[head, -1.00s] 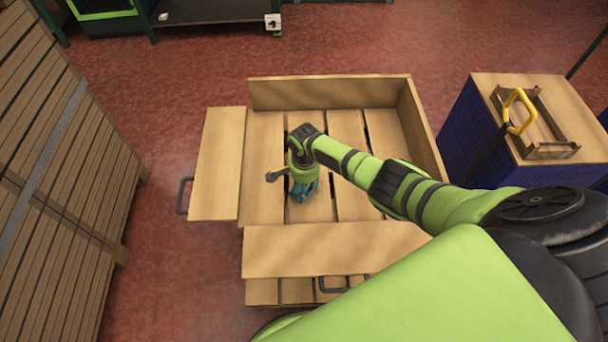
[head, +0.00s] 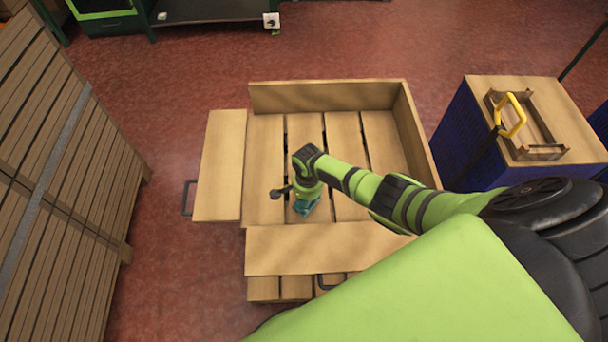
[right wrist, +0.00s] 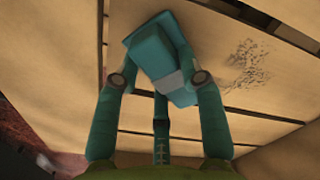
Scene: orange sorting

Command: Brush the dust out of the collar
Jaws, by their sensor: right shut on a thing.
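The wooden collar (head: 328,96) stands on slatted boards, with raised walls at the back and right. Its left board (head: 219,165) leans outward or lies open. My right gripper (head: 305,197) is inside the collar, low over the slats and close to the near board (head: 335,247). It is shut on a teal brush (right wrist: 160,55), which also shows in the head view (head: 307,206). The brush is at or just above the boards; contact cannot be told. A patch of dark dust (right wrist: 250,68) lies on a slat right of the brush in the right wrist view. My left gripper is out of view.
A blue crate (head: 466,135) with a wooden top and a yellow-handled tool (head: 512,115) stands to the right. A tall stack of wooden boards (head: 60,190) stands at the left. Red floor is clear beyond the collar.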

